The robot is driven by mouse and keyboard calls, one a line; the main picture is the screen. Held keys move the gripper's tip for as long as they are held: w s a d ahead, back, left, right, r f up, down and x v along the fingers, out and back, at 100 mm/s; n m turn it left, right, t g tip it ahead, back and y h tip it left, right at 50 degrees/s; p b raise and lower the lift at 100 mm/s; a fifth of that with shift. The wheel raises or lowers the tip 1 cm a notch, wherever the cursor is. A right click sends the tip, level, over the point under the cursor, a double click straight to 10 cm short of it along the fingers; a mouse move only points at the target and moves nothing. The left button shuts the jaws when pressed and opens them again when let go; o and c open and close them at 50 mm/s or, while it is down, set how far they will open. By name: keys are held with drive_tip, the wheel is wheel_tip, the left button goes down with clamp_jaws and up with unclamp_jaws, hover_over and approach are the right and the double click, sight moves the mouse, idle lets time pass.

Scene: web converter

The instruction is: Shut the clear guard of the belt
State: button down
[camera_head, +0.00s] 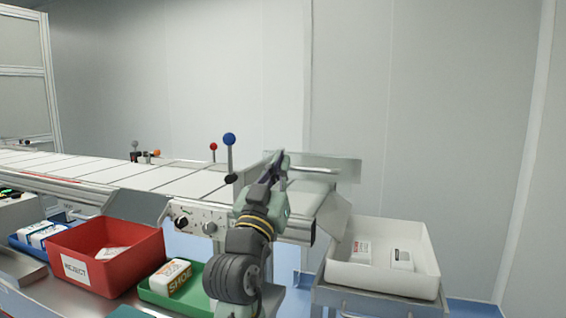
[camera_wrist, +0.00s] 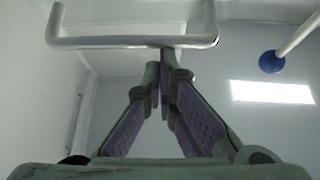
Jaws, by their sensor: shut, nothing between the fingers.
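The clear guard (camera_head: 338,163) shows as a see-through panel at the right end of the belt (camera_head: 150,178), standing raised above it in the head view. A pale metal bar, which looks like its handle (camera_head: 305,171), runs beside my fingertips. In the wrist view the bent handle bar (camera_wrist: 120,43) crosses the top of the picture. My gripper (camera_head: 281,155) is shut and empty. In the wrist view its fingertips (camera_wrist: 161,68) come together just under the bar, close to it; I cannot tell whether they touch. My arm hides part of the guard's near side.
A blue-knobbed lever (camera_head: 229,140) stands just left of my gripper, and a red-knobbed one (camera_head: 213,147) behind it. A red reject bin (camera_head: 125,275), a green tray (camera_head: 155,298) and a white bin (camera_head: 385,281) stand below the belt. Air above the belt is mostly clear.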

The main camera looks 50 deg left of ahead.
drive_tip(key=shift+s+d+f+b, duration=0.1)
drive_tip(key=shift+f+b, duration=0.45)
drive_tip(key=shift+f, duration=0.5)
drive_tip(key=shift+s+f+b, duration=0.1)
drive_tip(key=shift+f+b, duration=0.4)
drive_tip(key=shift+f, duration=0.5)
